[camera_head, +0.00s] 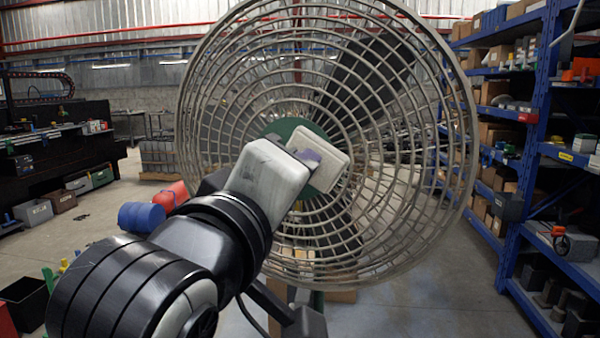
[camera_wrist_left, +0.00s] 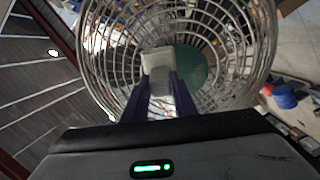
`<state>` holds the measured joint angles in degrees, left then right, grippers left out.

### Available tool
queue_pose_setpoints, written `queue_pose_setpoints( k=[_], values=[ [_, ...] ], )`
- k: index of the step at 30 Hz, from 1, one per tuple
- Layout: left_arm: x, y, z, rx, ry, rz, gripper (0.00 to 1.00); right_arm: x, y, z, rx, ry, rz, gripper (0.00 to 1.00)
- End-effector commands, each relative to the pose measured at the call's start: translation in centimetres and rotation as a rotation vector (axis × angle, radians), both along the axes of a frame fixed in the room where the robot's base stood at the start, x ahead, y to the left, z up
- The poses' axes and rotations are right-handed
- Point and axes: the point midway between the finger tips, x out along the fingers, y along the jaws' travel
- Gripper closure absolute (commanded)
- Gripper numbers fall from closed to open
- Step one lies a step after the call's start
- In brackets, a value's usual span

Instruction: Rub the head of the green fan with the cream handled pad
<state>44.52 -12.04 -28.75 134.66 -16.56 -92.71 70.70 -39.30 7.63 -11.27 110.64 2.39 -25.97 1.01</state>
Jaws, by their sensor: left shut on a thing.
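The green fan's head is a large round wire cage (camera_head: 410,190) with a green hub disc (camera_head: 283,128) at its middle. The green hub also shows in the left wrist view (camera_wrist_left: 192,66). My left gripper (camera_head: 306,158) is in front of the hub, shut on the cream handled pad (camera_head: 325,170). The pad also shows between the purple fingers in the left wrist view (camera_wrist_left: 157,60). The pad overlaps the hub in the head view; I cannot tell whether it touches the cage. The pad's handle is mostly hidden by the fingers. My right gripper is not in view.
Blue shelving (camera_head: 540,130) with boxes stands at the right. A blue drum (camera_head: 146,217) and a red drum (camera_head: 172,195) are on the floor behind my left arm. The floor (camera_head: 420,300) right of the fan is clear.

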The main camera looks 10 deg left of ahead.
Motion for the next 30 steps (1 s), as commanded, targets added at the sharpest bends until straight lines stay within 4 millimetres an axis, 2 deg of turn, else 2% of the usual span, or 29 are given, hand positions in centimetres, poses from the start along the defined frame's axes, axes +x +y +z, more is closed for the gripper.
queue_pose_setpoints(
  k=[8, 18, 30],
  values=[
    [-0.4, 0.0, 0.0, 0.000, -0.001, -0.001, 0.93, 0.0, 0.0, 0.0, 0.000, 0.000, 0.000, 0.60],
    [-2.9, 0.6, 0.0, -0.001, -0.001, -0.001, 0.93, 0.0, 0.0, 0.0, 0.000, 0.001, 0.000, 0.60],
    [-2.9, 0.6, 0.0, 0.000, 0.000, 0.000, 0.93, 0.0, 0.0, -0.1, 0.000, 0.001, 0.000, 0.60]
  ],
)
